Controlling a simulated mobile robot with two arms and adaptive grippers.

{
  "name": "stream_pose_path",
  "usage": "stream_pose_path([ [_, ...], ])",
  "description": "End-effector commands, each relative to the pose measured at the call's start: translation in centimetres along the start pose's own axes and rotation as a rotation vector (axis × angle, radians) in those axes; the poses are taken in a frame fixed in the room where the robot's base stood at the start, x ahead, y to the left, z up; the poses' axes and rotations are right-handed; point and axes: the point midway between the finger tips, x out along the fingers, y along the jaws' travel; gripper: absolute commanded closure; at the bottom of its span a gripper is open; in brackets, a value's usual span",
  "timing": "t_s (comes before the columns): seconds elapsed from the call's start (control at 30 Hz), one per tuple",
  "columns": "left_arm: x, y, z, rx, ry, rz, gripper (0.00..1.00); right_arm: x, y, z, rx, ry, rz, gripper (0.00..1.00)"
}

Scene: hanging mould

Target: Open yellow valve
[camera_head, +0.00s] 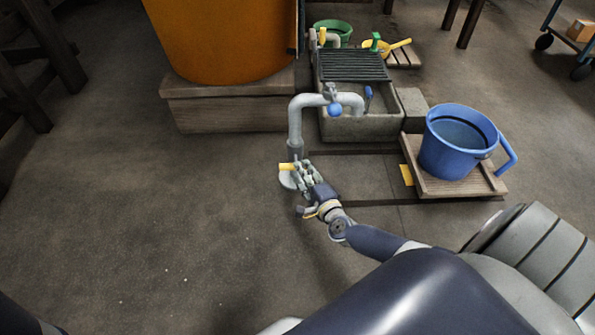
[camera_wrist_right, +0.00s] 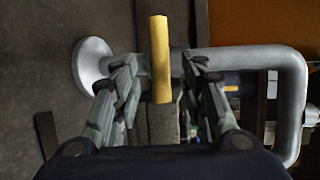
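The yellow valve handle (camera_head: 287,167) sits low on the grey pipe (camera_head: 296,125), just above its round floor flange. In the right wrist view the yellow handle (camera_wrist_right: 159,55) is a bar standing across the pipe (camera_wrist_right: 245,60). My right gripper (camera_head: 301,172) is at the handle, its fingers partly covering the valve. In the wrist view my right gripper (camera_wrist_right: 162,75) is open, with the handle in the gap between its fingers and space visible on both sides. Whether the handle is fully between the fingertips or just beyond them I cannot tell. My left gripper is not in view.
A stone basin (camera_head: 360,128) with a grate stands behind the pipe, whose spout has a blue knob (camera_head: 334,110). A blue bucket (camera_head: 452,150) stands on a wooden pallet at right. An orange barrel (camera_head: 225,35) stands behind left. The floor at left is clear.

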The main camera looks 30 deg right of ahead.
Motion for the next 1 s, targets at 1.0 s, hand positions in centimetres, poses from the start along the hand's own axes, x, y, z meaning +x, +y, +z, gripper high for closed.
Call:
stream_pose_path([
  [1.0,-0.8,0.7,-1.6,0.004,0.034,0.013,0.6,4.8,0.1,0.0,-0.002,-0.001,0.002,1.0],
])
